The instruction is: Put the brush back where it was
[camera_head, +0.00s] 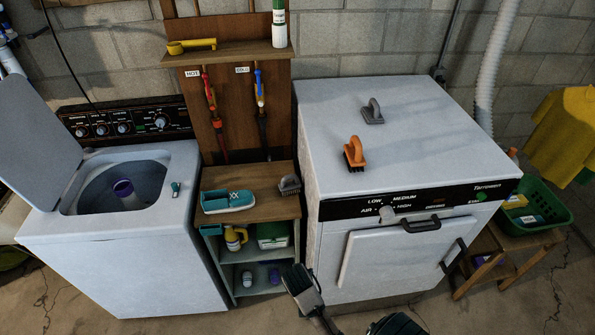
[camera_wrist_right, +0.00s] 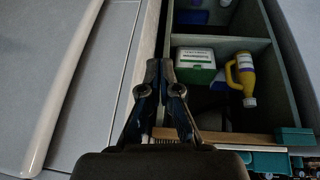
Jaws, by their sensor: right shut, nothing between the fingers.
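An orange brush (camera_head: 355,153) sits upright on the white dryer top (camera_head: 430,135), near its front edge. A grey brush (camera_head: 373,111) stands behind it on the same top. My right gripper (camera_head: 292,270) is low in front of the gap between shelf and dryer, apart from all the brushes. In the right wrist view its fingers (camera_wrist_right: 166,66) come together, shut and empty. My left gripper is not in view.
An open washer (camera_head: 120,240) stands at left. The shelf unit holds a yellow bottle (camera_head: 235,238) and a green-and-white box (camera_head: 272,235). The dryer has a protruding door handle (camera_head: 455,257). A green basket (camera_head: 535,215) is at right. Most of the dryer top is clear.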

